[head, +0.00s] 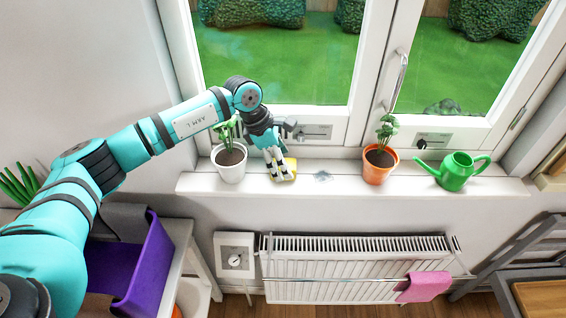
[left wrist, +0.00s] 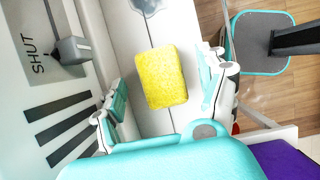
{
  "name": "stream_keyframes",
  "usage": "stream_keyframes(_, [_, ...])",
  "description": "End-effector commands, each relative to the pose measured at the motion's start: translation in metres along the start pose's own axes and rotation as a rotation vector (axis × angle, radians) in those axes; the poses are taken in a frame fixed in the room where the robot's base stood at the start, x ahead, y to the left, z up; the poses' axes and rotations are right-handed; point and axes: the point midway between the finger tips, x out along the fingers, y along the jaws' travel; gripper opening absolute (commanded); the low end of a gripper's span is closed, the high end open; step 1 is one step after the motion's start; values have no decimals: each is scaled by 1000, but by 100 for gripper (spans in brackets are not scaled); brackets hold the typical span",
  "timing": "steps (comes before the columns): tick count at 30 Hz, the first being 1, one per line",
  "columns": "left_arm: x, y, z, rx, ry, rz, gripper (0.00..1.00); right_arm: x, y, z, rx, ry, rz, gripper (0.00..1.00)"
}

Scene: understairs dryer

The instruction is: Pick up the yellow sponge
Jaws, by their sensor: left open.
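The yellow sponge (head: 289,166) lies on the white windowsill (head: 340,183), just right of the white plant pot. My left gripper (head: 279,174) reaches down at the sponge from the left and partly covers it in the head view. In the left wrist view the sponge (left wrist: 160,77) lies flat between the two spread fingers of my left gripper (left wrist: 160,97), with a gap on each side. The gripper is open and empty. My right gripper is not seen.
A white pot with a plant (head: 230,165) stands close left of the gripper. An orange pot (head: 377,168) and a green watering can (head: 456,172) stand farther right on the sill. A radiator (head: 350,270) is below.

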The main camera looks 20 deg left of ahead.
Motion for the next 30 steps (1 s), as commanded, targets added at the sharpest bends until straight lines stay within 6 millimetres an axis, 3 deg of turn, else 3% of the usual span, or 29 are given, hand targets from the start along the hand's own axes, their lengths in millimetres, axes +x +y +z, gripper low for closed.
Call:
stream_keyframes(5, [16, 0, 1, 0, -1, 0, 75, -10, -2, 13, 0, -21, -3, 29])
stream_keyframes(12, [18, 0, 1, 1, -1, 1, 74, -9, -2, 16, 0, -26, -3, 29])
stream_keyframes(24, [18, 0, 1, 1, -1, 1, 22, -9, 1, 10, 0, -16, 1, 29])
stream_keyframes(30, [18, 0, 1, 1, -2, 1, 22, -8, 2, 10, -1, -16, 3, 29])
